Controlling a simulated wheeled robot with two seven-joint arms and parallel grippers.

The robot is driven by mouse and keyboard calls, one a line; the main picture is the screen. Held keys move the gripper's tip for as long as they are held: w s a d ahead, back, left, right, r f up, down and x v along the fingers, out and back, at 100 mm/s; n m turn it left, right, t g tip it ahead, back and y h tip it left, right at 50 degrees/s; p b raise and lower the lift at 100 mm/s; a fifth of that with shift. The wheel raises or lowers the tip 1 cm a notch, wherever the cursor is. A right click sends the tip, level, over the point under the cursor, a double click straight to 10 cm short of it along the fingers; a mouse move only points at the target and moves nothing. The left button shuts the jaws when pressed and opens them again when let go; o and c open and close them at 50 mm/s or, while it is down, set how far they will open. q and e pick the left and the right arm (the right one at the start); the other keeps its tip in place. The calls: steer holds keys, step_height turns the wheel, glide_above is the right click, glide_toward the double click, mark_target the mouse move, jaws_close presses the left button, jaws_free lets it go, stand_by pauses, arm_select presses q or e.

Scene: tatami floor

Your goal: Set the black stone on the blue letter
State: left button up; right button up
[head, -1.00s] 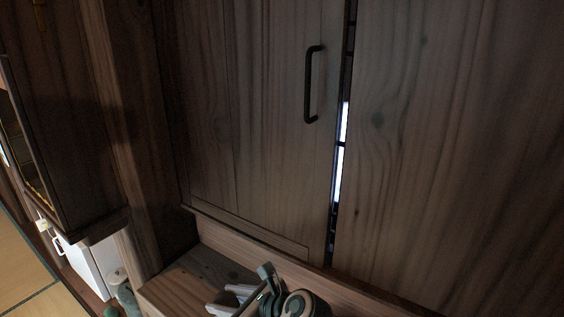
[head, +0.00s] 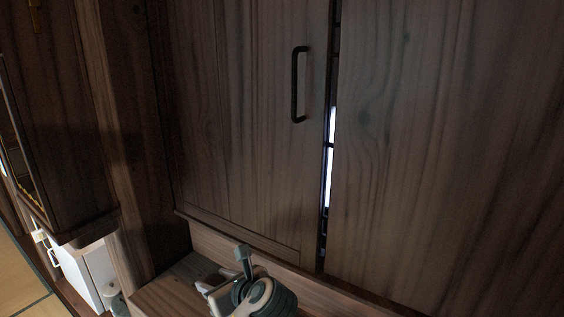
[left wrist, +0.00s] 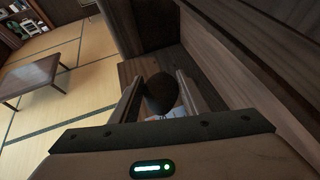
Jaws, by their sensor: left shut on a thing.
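The black stone (left wrist: 161,88) shows in the left wrist view as a dark rounded shape between the two fingers of my left gripper (left wrist: 159,92). The fingers are shut on it. In the head view my left gripper (head: 222,283) is low in the picture, over the wooden ledge in front of the cabinet. The stone cannot be made out there. A small pale bluish patch (left wrist: 163,117) shows below the stone in the left wrist view; I cannot tell whether it is the blue letter. My right gripper is not in view.
A wooden cabinet door with a black handle (head: 297,84) rises behind the ledge (head: 168,290). A dark post stands left of it. A white box-like thing (head: 98,275) is at lower left. The left wrist view shows a low table (left wrist: 30,77) on open tatami.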

arm_select(q)
steer(key=w+a+r+m+t+h+b, duration=0.3)
steer(key=r+m+h+b, duration=0.1)
steer(key=r, duration=0.1)
steer(key=shift+s+a+r+m+h+b, duration=0.3)
steer(key=shift+s+r+m+h+b, duration=0.05)
steer(key=shift+s+m+h+b, duration=0.4)
steer(key=shift+s+a+r+m+h+b, duration=0.3)
steer(key=shift+s+m+h+b, duration=0.3)
steer(key=shift+s+m+h, duration=0.1)
steer(key=shift+s+a+r+m+h+b, duration=0.3)
steer(key=shift+s+r+m+h+b, duration=0.05)
steer(key=shift+s+m+h+b, duration=0.35)
